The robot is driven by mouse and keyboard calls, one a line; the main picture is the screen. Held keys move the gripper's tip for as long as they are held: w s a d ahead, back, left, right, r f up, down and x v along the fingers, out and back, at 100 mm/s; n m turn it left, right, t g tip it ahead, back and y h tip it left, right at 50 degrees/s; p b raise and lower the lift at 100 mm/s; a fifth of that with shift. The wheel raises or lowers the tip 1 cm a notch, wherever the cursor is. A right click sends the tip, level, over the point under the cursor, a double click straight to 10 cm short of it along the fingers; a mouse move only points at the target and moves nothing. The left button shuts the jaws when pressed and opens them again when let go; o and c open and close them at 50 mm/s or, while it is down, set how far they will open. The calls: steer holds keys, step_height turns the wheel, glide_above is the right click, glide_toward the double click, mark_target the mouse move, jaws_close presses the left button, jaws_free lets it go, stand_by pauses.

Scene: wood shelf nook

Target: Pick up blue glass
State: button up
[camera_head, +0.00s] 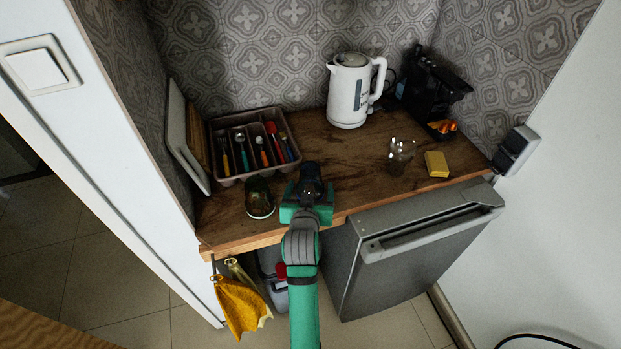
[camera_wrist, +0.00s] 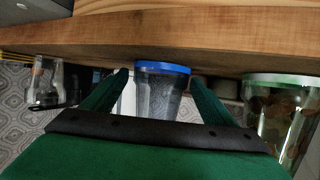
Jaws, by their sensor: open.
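The blue glass (camera_wrist: 163,88) is a clear glass with a bright blue band at one end. It shows in the wrist view, which looks upside down, between the two green fingers of my gripper (camera_wrist: 158,77). The fingers are apart, one on each side, with a gap visible beside the glass. I cannot tell how far the glass is in depth. In the head view my gripper (camera_head: 308,194) is over the front edge of the wooden counter (camera_head: 350,180), and it and the wrist largely hide the glass.
A green-rimmed glass with brown contents (camera_wrist: 280,115) stands close left of my gripper in the head view (camera_head: 260,198). A clear glass (camera_head: 401,156), yellow sponge (camera_head: 436,164), white kettle (camera_head: 348,92) and coffee machine (camera_head: 432,90) are rightward. A cutlery tray (camera_head: 228,181) is behind.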

steer(key=shift+x, duration=0.8)
steer(key=shift+c, duration=0.2)
steer(key=c, duration=1.2)
steer(key=shift+r, duration=0.1)
